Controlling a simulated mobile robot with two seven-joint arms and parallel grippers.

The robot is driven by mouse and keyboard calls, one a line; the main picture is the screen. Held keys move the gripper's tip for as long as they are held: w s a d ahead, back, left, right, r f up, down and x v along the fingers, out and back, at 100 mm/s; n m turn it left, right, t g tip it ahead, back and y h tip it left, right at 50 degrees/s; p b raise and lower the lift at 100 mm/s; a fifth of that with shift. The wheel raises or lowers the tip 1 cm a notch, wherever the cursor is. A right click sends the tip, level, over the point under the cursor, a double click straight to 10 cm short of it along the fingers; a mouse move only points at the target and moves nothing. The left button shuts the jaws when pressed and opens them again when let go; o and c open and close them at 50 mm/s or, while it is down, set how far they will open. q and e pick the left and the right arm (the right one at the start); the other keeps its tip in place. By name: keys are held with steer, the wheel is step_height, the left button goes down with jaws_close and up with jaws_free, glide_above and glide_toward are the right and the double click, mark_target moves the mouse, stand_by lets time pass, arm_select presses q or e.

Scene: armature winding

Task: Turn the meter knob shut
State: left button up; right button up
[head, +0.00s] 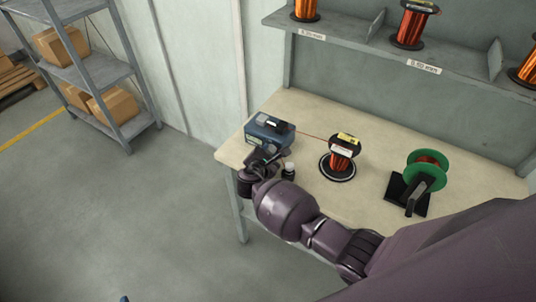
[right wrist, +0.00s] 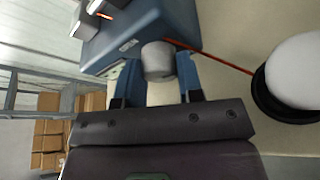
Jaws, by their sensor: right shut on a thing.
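The meter (head: 269,131) is a blue box with a dark top at the table's left back corner. It also fills the top of the right wrist view (right wrist: 125,38). Its knob (right wrist: 158,60) is a grey cylinder sticking out of the front face. My right gripper (head: 264,160) is at the meter's front. In the right wrist view its two blue fingers (right wrist: 157,78) are on either side of the knob, shut on it. The knob is hidden in the head view. My left gripper does not show recognisably.
A white-and-black bottle (head: 289,171) stands just right of my gripper. A red-orange wire (head: 313,136) runs from the meter to a copper spool (head: 341,160) on a round base. A green spool (head: 427,168) stands farther right. A shelf (head: 350,36) with spools hangs above.

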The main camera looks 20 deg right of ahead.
stand_by(0.5)
steer(key=o, duration=0.9)
steer(key=shift+r, duration=0.1)
